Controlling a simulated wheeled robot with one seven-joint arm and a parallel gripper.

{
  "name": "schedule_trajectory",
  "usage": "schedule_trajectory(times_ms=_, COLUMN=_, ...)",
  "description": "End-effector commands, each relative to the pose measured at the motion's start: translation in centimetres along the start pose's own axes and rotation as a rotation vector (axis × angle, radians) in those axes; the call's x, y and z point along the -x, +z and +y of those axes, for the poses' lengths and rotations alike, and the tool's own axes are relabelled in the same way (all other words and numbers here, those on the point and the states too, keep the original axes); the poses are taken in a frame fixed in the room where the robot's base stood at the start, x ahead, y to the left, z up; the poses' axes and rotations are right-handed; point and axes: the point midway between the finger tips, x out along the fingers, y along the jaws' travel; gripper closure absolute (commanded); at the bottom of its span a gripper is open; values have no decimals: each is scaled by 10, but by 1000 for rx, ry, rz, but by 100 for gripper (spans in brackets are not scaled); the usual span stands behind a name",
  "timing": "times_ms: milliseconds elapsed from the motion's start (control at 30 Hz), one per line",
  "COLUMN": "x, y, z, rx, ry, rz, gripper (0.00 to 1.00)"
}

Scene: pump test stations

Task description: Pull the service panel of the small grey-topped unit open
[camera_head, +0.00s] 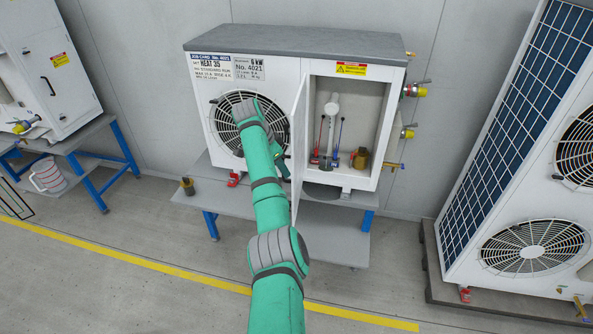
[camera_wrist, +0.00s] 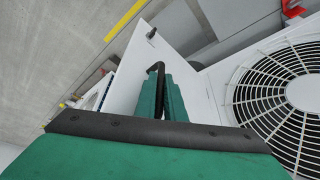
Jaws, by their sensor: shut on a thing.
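The small grey-topped unit (camera_head: 295,42) stands on a low bench against the wall. Its service panel (camera_head: 298,145) is swung out on its left edge, seen nearly edge-on, and its compartment (camera_head: 345,120) shows open. The panel's white face also shows in the wrist view (camera_wrist: 122,78). My gripper (camera_wrist: 166,98) is shut on the panel's dark handle (camera_wrist: 156,67). In the head view my arm passes in front of the fan grille and hides most of the gripper at the panel's left side.
The bench (camera_head: 325,238) has blue legs. Taps (camera_head: 414,90) stick out of the unit's right side. A large unit with a dark grid panel (camera_head: 525,75) stands at right. Another unit (camera_head: 55,80) and a jug (camera_head: 48,176) are at left. The floor in front is clear.

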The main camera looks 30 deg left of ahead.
Motion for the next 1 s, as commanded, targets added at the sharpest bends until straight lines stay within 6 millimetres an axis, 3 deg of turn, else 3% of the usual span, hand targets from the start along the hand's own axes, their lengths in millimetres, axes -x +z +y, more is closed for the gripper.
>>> schedule_trajectory(times_ms=200, x=5, y=8, z=-11, rx=4, ry=-3, rz=0, gripper=100)
schedule_trajectory(times_ms=667, x=6, y=9, z=-13, rx=4, ry=-5, rz=1, gripper=100)
schedule_trajectory(times_ms=700, x=6, y=9, z=-13, rx=4, ry=-5, rz=1, gripper=86)
schedule_trajectory(times_ms=733, x=6, y=9, z=-13, rx=4, ry=-5, rz=1, gripper=83)
schedule_trajectory(times_ms=1000, x=5, y=10, z=-13, rx=3, ry=-4, rz=0, gripper=83)
